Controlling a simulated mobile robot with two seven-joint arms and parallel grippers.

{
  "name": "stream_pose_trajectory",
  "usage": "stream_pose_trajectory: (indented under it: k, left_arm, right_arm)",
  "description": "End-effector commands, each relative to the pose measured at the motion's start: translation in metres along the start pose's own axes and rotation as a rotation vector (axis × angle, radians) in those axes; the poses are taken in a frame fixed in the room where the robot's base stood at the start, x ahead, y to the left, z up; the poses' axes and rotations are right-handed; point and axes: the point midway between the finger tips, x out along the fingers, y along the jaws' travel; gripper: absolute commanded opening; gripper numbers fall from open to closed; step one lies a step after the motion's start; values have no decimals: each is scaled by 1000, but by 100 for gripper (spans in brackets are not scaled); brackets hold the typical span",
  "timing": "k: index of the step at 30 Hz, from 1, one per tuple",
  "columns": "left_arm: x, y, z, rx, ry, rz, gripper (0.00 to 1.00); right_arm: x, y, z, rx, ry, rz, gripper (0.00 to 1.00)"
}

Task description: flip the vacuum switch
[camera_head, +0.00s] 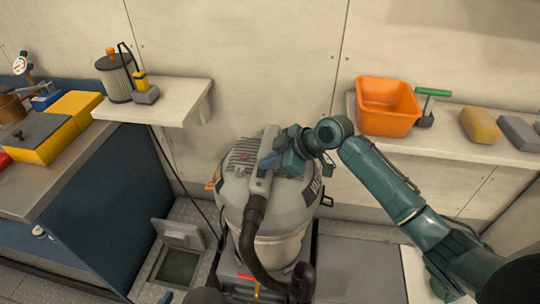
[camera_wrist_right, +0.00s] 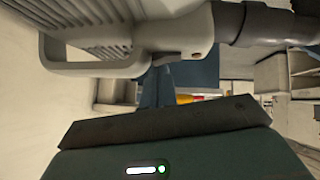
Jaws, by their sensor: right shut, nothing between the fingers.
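The vacuum (camera_head: 290,205) is a grey canister with a grey ribbed motor head (camera_head: 243,153) and a black hose (camera_head: 250,225) at its front. A small reddish spot shows on the head; I cannot tell if it is the switch. My right gripper (camera_head: 268,160) is shut and empty at the head's right side, close beside the grey handle (camera_head: 265,150); contact is unclear. In the right wrist view the handle (camera_wrist_right: 90,66) and the hose cuff (camera_wrist_right: 270,24) lie just above the dark gripper (camera_wrist_right: 165,122). My left gripper is out of view.
A white shelf at right (camera_head: 450,138) holds an orange bin (camera_head: 387,105), a green-handled tool (camera_head: 430,105) and two blocks. A left shelf (camera_head: 165,108) holds a filter canister (camera_head: 115,77). An open floor hatch (camera_head: 178,265) lies left of the vacuum.

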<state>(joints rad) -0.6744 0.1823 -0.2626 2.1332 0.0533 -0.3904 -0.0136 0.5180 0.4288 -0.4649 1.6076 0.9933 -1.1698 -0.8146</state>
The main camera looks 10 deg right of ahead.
Motion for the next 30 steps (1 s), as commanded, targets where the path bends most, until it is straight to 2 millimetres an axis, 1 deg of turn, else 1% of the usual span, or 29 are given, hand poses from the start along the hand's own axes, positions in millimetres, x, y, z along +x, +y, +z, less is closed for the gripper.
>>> stream_pose_trajectory:
  k: [8,13,14,20,23,30]
  left_arm:
    - [0,1,0,0,0,1,31]
    - [-4,1,-7,9,-2,-1,31]
    - [-2,1,-5,11,-2,-1,31]
    - [-2,2,-5,11,-1,0,31]
    - [-2,2,-6,10,-3,0,31]
    - [-8,2,-15,9,-3,0,31]
  right_arm:
    - [0,0,0,2,0,-1,0]
    - [3,0,3,72,-1,-69,0]
    - [4,-1,4,65,0,-65,0]
    - [5,-2,5,63,-2,-64,0]
    - [4,-4,5,63,-4,-65,0]
    - [2,-16,3,63,-7,-71,0]
